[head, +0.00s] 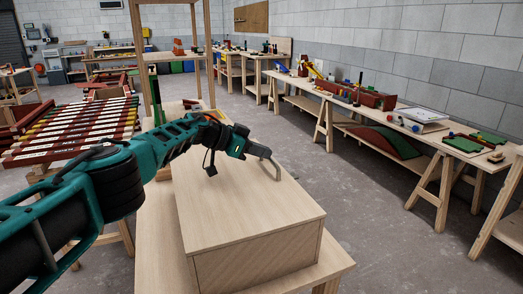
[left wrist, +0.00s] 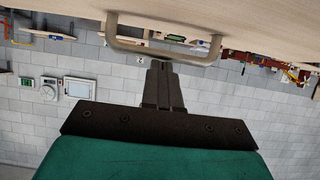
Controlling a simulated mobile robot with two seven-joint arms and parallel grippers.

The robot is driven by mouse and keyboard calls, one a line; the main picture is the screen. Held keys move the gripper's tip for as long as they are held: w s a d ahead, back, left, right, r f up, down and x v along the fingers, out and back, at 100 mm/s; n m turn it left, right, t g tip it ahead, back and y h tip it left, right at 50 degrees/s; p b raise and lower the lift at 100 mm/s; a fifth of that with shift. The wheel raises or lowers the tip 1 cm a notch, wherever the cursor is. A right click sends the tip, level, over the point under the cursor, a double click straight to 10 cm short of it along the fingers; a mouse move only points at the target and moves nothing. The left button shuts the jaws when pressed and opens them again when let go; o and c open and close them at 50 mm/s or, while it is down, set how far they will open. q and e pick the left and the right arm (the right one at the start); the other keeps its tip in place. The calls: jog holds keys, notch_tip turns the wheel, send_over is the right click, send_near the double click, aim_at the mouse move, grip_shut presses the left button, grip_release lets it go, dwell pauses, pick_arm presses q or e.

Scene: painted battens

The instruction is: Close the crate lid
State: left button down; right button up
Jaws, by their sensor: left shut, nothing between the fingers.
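The crate (head: 258,262) is a pale wooden box on a wooden bench. Its lid (head: 250,205) lies over the top, and I see no gap along the near edge; the far edges are partly hidden by my arm. A bent handle (head: 266,157) stands on the lid. In the left wrist view the handle (left wrist: 165,52) is a tan bracket on the wooden surface. My left gripper (left wrist: 160,68) is shut and empty, its fingertips at the middle of the handle's bar, beside it rather than around it; whether they touch I cannot tell. My right gripper is out of view.
The bench (head: 325,270) extends a little around the crate. Painted battens (head: 75,130) lie on a rack at the left. A wooden post frame (head: 208,60) rises behind the crate. Cluttered tables (head: 440,140) line the right wall, with clear floor (head: 375,225) between.

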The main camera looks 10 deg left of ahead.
pick_arm(q)
jog(key=shift+s+d+f, duration=0.1)
jog(key=shift+s+f, duration=0.05)
jog(key=shift+f, duration=0.25)
